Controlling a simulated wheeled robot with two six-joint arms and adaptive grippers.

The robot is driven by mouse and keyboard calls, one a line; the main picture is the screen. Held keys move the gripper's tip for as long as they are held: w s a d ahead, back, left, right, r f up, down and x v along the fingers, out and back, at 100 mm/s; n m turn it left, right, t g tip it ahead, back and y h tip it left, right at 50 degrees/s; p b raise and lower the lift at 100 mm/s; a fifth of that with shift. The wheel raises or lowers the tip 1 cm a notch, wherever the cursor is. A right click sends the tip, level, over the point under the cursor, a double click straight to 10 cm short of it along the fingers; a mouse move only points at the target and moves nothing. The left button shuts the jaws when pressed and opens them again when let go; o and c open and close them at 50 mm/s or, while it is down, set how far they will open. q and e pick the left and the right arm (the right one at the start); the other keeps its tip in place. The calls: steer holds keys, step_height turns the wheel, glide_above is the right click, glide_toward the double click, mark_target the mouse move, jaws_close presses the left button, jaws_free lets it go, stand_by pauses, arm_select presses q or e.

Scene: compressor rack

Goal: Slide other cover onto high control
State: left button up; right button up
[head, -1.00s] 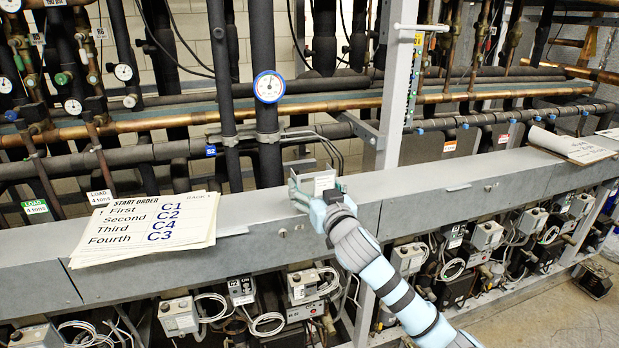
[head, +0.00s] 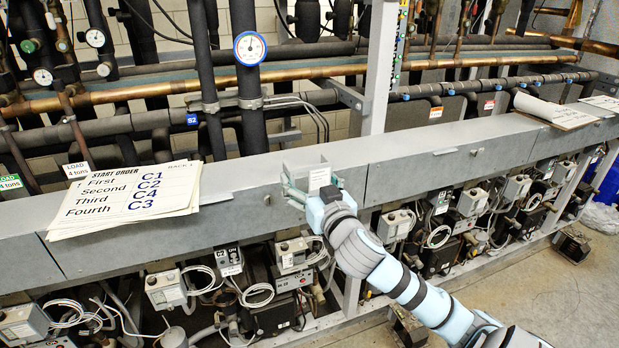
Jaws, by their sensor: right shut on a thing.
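My right gripper (head: 310,190) is shut on a small grey metal cover (head: 319,178) with a pale label. It holds the cover in front of the long grey beam, upright as far as I can see. The fingers hide part of the cover. Below the beam, a grey control box (head: 291,254) with white cable sits near the C2 tag, under the gripper and apart from the cover. Similar control boxes (head: 166,288) stand along the rack. I cannot tell which one is the high control. My left gripper is not in view.
The long grey beam (head: 420,150) runs above the control boxes. Start-order sheets (head: 128,200) lie on it at left, and a clipboard (head: 555,112) lies at right. Pipes and a blue-rimmed gauge (head: 249,48) stand behind. Floor (head: 510,300) is open at lower right.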

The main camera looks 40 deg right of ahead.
steer(key=b, duration=2.9)
glide_toward(294, 260)
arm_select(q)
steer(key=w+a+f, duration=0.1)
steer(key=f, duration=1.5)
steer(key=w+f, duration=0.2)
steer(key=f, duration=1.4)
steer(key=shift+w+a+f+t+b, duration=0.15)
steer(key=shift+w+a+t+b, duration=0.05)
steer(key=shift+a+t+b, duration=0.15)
arm_select(e)
steer(key=x, duration=0.3)
steer(key=shift+r, duration=0.15)
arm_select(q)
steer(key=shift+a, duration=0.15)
arm_select(e)
steer(key=shift+w, duration=0.15)
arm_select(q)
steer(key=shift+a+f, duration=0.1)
arm_select(e)
steer(key=shift+x, duration=1.85)
steer(key=shift+w+d, duration=0.1)
arm_select(q)
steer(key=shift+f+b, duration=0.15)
steer(key=shift+b, duration=0.15)
arm_select(e)
steer(key=shift+x, duration=1.45)
